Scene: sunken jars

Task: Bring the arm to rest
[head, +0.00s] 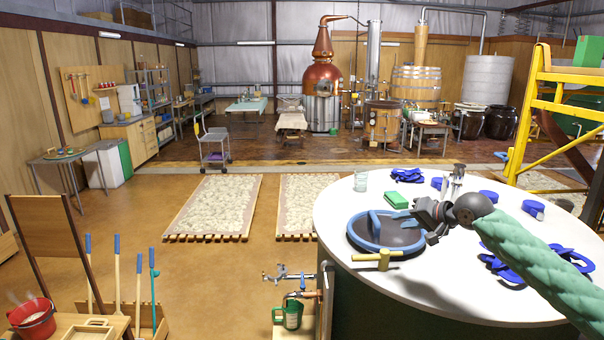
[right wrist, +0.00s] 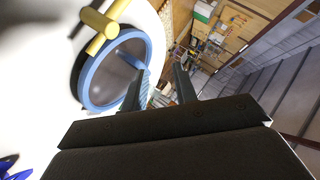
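My right arm, in a green sleeve, reaches in from the right over the round white table (head: 470,290) in the head view. Its dark gripper (head: 424,213) is above the right side of a dark round opening with a blue rim (head: 360,243). In the right wrist view the two fingers (right wrist: 160,72) stand apart with nothing seen held between them. The blue-rimmed opening also shows there (right wrist: 88,85), beyond the fingers and to the left. My left gripper is not in view.
A yellow mallet-shaped piece (head: 378,260) is at the rim's front. A green block (head: 396,200), a clear glass (head: 361,181), a metal fitting (head: 458,178) and several blue pieces (head: 533,209) are on the table. A yellow frame (head: 545,75) stands behind at right. The table's front is clear.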

